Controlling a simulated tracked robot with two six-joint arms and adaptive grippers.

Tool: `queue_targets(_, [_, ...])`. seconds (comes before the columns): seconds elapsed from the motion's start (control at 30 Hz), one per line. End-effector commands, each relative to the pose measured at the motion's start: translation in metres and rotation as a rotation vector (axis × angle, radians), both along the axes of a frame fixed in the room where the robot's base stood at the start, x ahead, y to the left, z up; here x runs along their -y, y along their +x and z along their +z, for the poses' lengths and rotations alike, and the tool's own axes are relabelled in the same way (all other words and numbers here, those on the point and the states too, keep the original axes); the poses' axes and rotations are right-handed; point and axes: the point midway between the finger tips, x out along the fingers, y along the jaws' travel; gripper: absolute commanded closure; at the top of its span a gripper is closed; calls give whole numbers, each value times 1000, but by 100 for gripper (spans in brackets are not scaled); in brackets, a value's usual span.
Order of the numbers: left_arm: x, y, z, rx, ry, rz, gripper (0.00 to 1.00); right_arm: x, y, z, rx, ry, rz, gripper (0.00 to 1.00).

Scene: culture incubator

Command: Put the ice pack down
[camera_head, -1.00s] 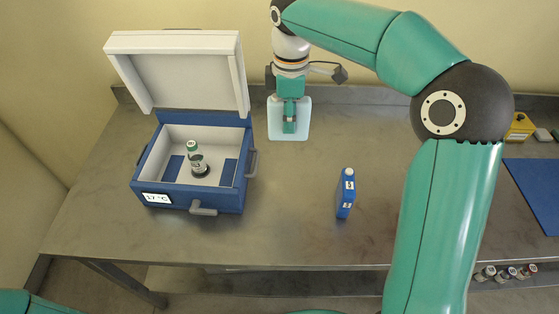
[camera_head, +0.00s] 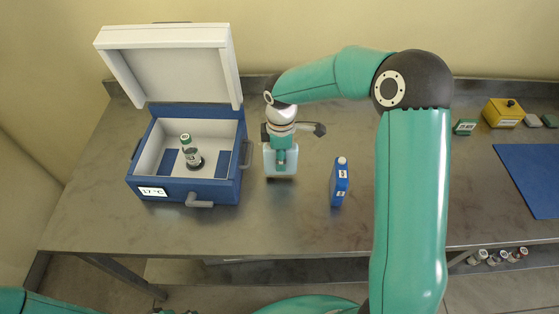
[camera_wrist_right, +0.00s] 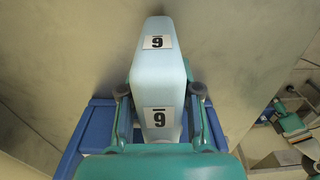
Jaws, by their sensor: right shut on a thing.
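My right gripper (camera_head: 281,160) is shut on a pale blue ice pack (camera_head: 269,157), held upright to the right of the open cooler box (camera_head: 220,193). In the right wrist view the pack (camera_wrist_right: 158,75) sits between the fingers and bears two white labels with a barred 6 or 9. A dark shadow lies close under the pack; I cannot tell whether it touches the table. A darker blue bottle-like pack (camera_head: 340,184) with a white cap stands to its right. My left gripper is not clearly seen.
The box's lid is raised; a green-capped vial (camera_head: 190,150) stands inside and a display reads 17 °C. The steel table (camera_head: 290,225) is bare in front of the held pack.

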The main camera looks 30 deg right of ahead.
Motion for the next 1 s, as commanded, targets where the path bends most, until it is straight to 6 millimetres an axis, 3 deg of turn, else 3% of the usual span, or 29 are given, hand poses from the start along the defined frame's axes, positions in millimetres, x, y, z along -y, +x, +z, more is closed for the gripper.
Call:
queue_targets(0.13, [0, 0, 3, 0, 0, 0, 63, 0, 0, -16, 0, 0, 1, 100])
queue_targets(0.5, [0, 0, -1, 0, 0, 0, 63, 0, 0, -22, 1, 0, 0, 100])
queue_targets(0.53, [0, 0, 1, 0, 0, 0, 63, 0, 0, -21, 0, 0, 0, 62])
queue_targets(0.63, [0, 0, 1, 0, 0, 0, 63, 0, 0, -20, 0, 0, 0, 46])
queue_targets(0.67, [0, 0, 1, 0, 0, 0, 63, 0, 0, -20, 0, 0, 0, 42])
queue_targets(1.0, [0, 0, 3, 0, 0, 0, 63, 0, 0, -18, 0, 0, 0, 42])
